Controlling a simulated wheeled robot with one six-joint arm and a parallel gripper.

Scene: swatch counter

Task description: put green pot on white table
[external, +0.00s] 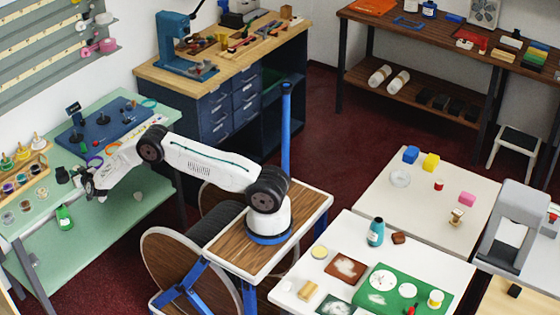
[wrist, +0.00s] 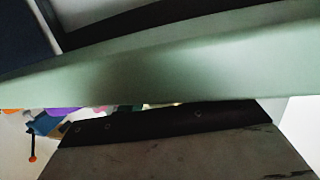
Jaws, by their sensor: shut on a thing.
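My gripper (external: 91,190) is at the front edge of the pale green table on the left in the external view. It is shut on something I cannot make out. A green pot (external: 64,217) with a pale label shows below that table's edge, to the lower left of my gripper and apart from it. The white table at the front right (external: 352,228) holds a teal bottle and several small items. Another white table (external: 375,205) stands behind it. In the wrist view, a pale green band (wrist: 190,60) fills much of the picture; the fingertips and held thing are unclear.
The pale green table (external: 150,113) carries a blue board (external: 101,126) and a rack of small pots (external: 20,170). Its lower shelf (external: 105,225) is mostly bare. A blue post (external: 286,125) rises beside my arm. The front white table has some clear room around its items.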

